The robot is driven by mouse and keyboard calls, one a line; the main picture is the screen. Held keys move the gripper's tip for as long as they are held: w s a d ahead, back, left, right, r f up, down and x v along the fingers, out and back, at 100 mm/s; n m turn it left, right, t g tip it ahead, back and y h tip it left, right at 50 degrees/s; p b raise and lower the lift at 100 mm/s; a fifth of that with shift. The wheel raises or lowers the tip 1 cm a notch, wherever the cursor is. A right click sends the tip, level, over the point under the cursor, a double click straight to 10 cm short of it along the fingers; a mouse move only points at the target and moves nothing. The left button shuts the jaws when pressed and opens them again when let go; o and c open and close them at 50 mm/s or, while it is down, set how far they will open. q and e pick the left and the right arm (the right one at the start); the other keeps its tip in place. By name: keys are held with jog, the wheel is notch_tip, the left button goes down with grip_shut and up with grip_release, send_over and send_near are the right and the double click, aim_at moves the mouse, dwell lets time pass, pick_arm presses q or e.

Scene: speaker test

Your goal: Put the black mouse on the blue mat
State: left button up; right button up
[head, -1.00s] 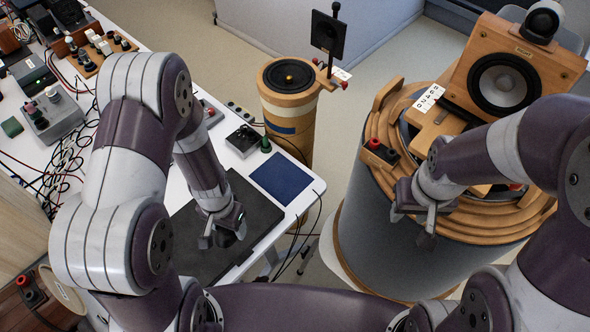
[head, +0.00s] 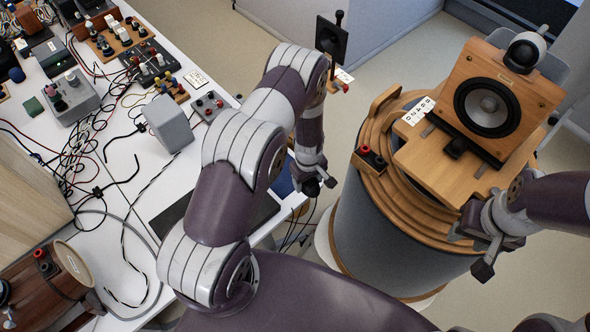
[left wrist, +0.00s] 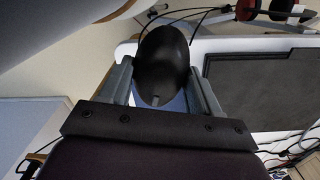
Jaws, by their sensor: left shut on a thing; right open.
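The black mouse (left wrist: 162,62) is between the two fingers of my left gripper (left wrist: 160,85) in the left wrist view. My left gripper, shut on the mouse, shows in the head view (head: 312,186) near the table's right edge. The blue mat (head: 284,186) lies on the white table and is mostly hidden behind my left arm in the head view. In the left wrist view a small blue patch shows under the mouse. I cannot tell the mouse's height above it. My right gripper (head: 484,256) is open and empty beside the large round drum.
A dark pad (left wrist: 262,88) lies on the table next to the blue mat. The grey drum (head: 385,240) carries a wooden speaker (head: 500,98). Several cables and devices, including a grey box (head: 168,124), occupy the left of the table.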

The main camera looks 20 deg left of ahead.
pick_arm(q)
jog(key=shift+w+d+n, duration=0.4)
jog(key=shift+w+n, duration=0.15)
jog(key=shift+n, duration=0.15)
jog(key=shift+w+d+n, duration=0.1)
jog(key=shift+d+n, duration=0.05)
jog(key=shift+n, duration=0.25)
jog(key=b, duration=0.8)
send_over(280, 183)
jog(key=shift+n, duration=0.3)
jog(key=f, duration=0.7)
jog(key=shift+w+f, duration=0.15)
jog(key=shift+w, duration=0.05)
notch_tip(280, 183, down, 4)
jog(key=b, duration=0.2)
jog(key=shift+s+b, duration=0.15)
jog(key=shift+b, duration=0.15)
jog(key=shift+r, duration=0.2)
jog(key=shift+f, duration=0.2)
jog(key=o, duration=1.3)
pick_arm(e)
notch_tip(280, 183, down, 11)
jog(key=shift+d+r, duration=0.2)
jog(key=shift+d, duration=0.15)
